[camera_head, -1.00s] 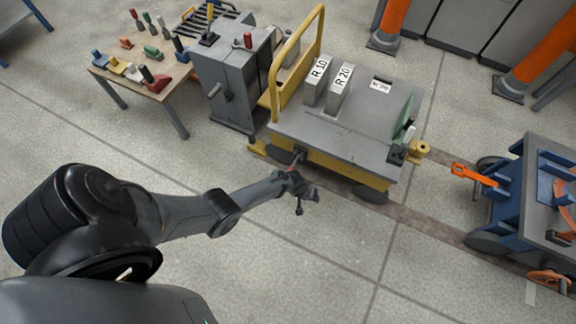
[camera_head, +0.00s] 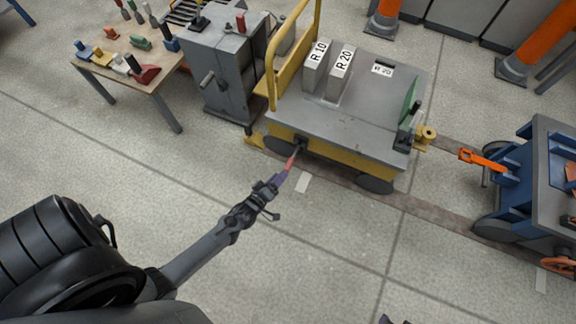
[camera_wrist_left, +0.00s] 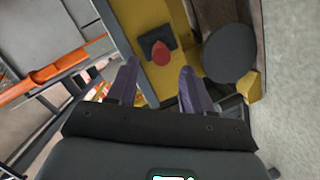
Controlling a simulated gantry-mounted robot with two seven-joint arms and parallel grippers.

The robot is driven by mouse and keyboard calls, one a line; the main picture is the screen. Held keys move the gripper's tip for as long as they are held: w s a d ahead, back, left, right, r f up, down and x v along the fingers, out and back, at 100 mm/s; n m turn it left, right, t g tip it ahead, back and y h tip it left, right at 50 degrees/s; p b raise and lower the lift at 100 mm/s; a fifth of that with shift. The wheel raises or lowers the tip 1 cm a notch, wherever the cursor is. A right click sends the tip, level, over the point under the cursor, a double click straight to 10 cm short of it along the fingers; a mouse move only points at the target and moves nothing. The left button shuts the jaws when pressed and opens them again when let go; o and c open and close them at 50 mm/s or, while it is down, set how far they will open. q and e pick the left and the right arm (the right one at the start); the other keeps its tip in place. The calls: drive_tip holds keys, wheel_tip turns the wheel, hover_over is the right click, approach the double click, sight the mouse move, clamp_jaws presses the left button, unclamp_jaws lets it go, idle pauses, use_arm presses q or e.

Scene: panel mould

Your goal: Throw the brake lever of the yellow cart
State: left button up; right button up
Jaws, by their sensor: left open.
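The yellow cart (camera_head: 345,165) with a grey deck stands on the floor track in the head view. Its brake lever (camera_head: 293,159), with a red grip, sticks out from the near side by the left wheel. In the left wrist view the lever (camera_wrist_left: 160,53) shows as a red knob end on a black mount. My left gripper (camera_head: 281,178) is open, just off the lever's outer end. In the wrist view its purple fingers (camera_wrist_left: 160,82) lie below and either side of the knob, with no contact visible. A small dark tip at the head view's bottom edge may be my right gripper.
A grey cabinet (camera_head: 222,75) with a handle and a tool table (camera_head: 150,85) stand left of the cart. A blue cart (camera_head: 510,190) with an orange bar (camera_head: 482,160) is at right.

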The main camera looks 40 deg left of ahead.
sight(289, 165)
use_arm(q)
drive_tip(key=b+x, duration=0.3)
drive_tip(key=x, duration=0.3)
drive_tip(key=shift+w+f, duration=0.2)
drive_tip(key=shift+w, duration=0.05)
drive_tip(key=shift+w+b, duration=0.4)
drive_tip(key=shift+w, duration=0.15)
clamp_jaws()
